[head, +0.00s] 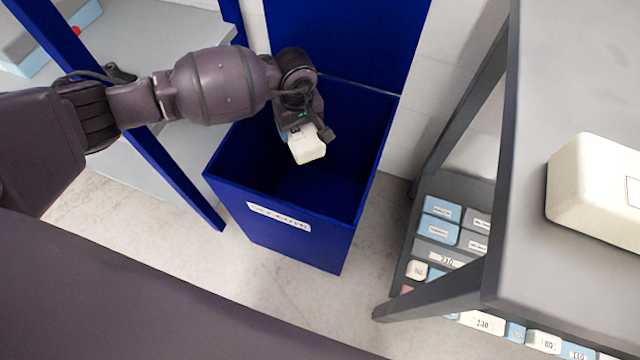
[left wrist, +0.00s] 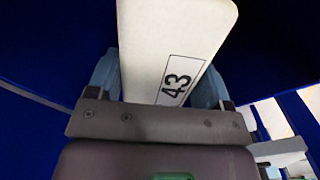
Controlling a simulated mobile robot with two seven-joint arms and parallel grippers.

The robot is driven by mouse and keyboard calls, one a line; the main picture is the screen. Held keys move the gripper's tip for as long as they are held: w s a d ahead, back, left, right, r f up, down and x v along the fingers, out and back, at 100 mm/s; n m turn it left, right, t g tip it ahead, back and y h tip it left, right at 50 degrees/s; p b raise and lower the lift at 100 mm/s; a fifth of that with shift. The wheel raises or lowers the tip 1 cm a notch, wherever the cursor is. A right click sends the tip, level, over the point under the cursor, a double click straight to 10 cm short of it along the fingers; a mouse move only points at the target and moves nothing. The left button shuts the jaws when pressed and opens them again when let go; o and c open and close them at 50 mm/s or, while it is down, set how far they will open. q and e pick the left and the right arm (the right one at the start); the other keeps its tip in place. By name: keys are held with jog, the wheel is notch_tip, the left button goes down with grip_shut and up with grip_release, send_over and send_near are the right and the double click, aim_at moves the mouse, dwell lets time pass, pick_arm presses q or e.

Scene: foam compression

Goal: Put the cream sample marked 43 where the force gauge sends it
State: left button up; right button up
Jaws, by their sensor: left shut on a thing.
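The cream sample (head: 308,149) is a pale block held by my left gripper (head: 303,133) over the open top of a blue bin (head: 347,235). In the left wrist view the sample (left wrist: 160,40) shows a label reading 43. The left gripper's two blue-grey fingers (left wrist: 160,82) are shut on its sides. The blue bin has a white label on its front that I cannot read, and its inside looks dark and empty where I can see it. No force gauge is recognisable in these views. My right gripper is not in view.
A grey table (head: 560,270) at the right carries a large cream block (head: 598,185). Below it, a shelf (head: 455,185) holds several numbered cream, blue and grey samples. A grey shelf with blue posts (head: 172,180) stands left of the bin. Light floor lies in front.

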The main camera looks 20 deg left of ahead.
pick_arm(q)
jog(key=shift+r, duration=0.1)
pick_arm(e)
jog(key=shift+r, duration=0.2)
pick_arm(q)
jog(key=o, duration=0.9)
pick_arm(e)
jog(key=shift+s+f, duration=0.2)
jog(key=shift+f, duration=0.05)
pick_arm(q)
jog(key=r+p, duration=0.1)
jog(key=r, duration=0.4)
jog(key=shift+w+p, duration=0.2)
jog(key=shift+p, duration=0.1)
jog(key=r, duration=0.3)
jog(key=r+p, duration=0.1)
jog(key=r, duration=0.1)
jog(key=shift+s+r, duration=0.2)
jog(key=shift+r, duration=0.2)
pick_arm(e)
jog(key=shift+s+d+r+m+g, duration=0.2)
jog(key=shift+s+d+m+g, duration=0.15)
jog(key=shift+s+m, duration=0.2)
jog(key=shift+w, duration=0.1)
